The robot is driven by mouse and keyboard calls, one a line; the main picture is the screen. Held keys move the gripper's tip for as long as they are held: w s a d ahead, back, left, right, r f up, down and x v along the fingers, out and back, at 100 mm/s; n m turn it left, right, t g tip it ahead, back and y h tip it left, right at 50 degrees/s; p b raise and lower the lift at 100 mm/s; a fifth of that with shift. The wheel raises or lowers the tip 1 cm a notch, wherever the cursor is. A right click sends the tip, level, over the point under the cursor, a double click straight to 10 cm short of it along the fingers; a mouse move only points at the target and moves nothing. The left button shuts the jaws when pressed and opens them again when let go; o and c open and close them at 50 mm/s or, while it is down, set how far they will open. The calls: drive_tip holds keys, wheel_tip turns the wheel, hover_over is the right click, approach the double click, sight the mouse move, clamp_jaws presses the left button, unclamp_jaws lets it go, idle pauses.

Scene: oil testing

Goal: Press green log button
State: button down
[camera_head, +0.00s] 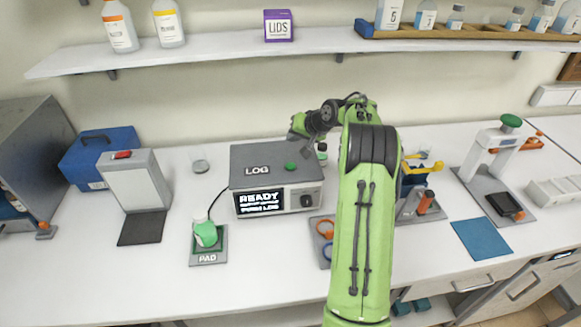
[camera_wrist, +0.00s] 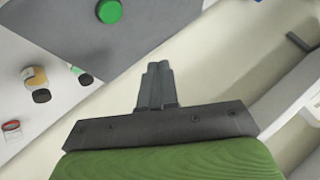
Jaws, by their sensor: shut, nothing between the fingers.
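The green button (camera_head: 290,166) sits on the grey top of the LOG box (camera_head: 260,182), whose front screen reads "READY" with smaller text below. The button shows at the top edge of the wrist view (camera_wrist: 109,11), on the box's dark top (camera_wrist: 110,45). My gripper (camera_wrist: 157,68) is shut and empty, with its fingertips apart from the button in the wrist picture. In the head view my gripper (camera_head: 306,154) is close to the button, above the back right part of the box. Its exact height over the box is hard to tell.
A green-capped bottle (camera_head: 205,233) stands on the PAD plate (camera_head: 209,258), with a cable running to the box. A white and grey device (camera_head: 135,182) stands to the left. A shelf (camera_head: 220,50) with bottles runs along the back wall. The front left counter is clear.

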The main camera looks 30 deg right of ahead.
sight(293, 167)
wheel_tip(293, 167, down, 8)
drive_tip(key=b, duration=0.6)
drive_tip(key=shift+a, duration=0.1)
drive_tip(key=shift+f, duration=0.1)
idle(1.4)
drive_tip(key=shift+f, duration=0.3)
drive_tip(key=shift+f+b, duration=0.45)
drive_tip(key=shift+f, duration=0.05)
idle(0.5)
drive_tip(key=shift+r, duration=0.1)
drive_tip(key=shift+r+p, duration=0.75)
drive_tip(key=shift+r, duration=0.1)
wheel_tip(293, 167, up, 5)
drive_tip(key=p, duration=0.4)
drive_tip(key=shift+r, duration=0.15)
